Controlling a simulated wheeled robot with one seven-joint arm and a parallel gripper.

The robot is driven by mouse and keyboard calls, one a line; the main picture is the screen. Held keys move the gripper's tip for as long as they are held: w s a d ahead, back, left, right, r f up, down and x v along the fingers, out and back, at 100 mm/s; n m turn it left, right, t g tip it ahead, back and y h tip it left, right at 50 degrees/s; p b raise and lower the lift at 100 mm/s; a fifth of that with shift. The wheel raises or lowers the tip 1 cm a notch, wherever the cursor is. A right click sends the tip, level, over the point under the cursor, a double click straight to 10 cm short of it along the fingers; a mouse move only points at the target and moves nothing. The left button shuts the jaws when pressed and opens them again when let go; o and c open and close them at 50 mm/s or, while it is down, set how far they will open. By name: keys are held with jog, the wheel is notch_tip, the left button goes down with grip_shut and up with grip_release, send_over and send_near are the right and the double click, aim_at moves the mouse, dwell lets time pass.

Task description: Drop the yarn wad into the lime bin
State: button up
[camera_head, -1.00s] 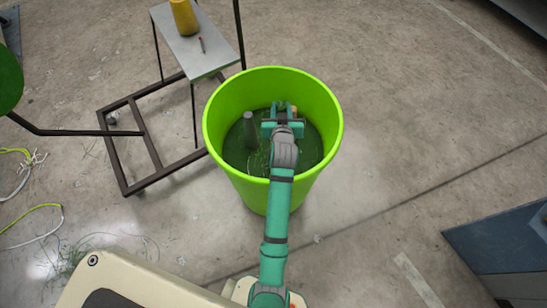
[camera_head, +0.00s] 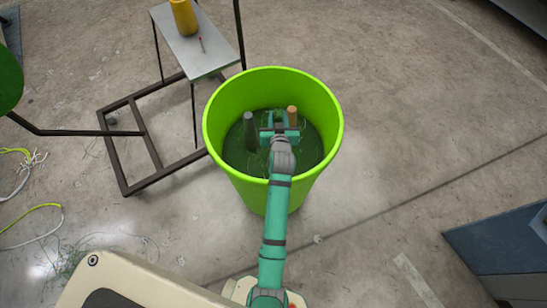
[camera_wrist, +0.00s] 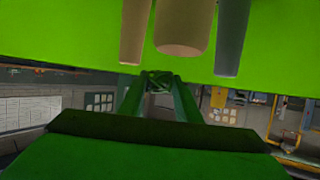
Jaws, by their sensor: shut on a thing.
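The lime bin (camera_head: 222,103) stands on the floor in the middle of the head view, its mouth open upward. My gripper (camera_head: 279,117) shows over the bin's mouth, inside its rim. In the wrist view my gripper's fingers (camera_wrist: 158,82) close on a small dark green tangle, the yarn wad (camera_wrist: 158,77). In the head view I cannot make out the wad at my gripper. The bin's lime wall also fills the top of the wrist view (camera_wrist: 60,40).
A grey cylinder (camera_head: 250,131) and an orange-tan one (camera_head: 292,116) stand in the bin, with green strands around them. A small table (camera_head: 188,45) with a yellow container (camera_head: 184,16) and a dark frame (camera_head: 145,150) stand at left.

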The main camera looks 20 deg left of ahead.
jog(key=o, duration=1.1)
jog(key=shift+s+a, duration=0.1)
jog(key=v, duration=1)
jog(key=shift+s+r, duration=0.15)
jog(key=shift+s, duration=0.15)
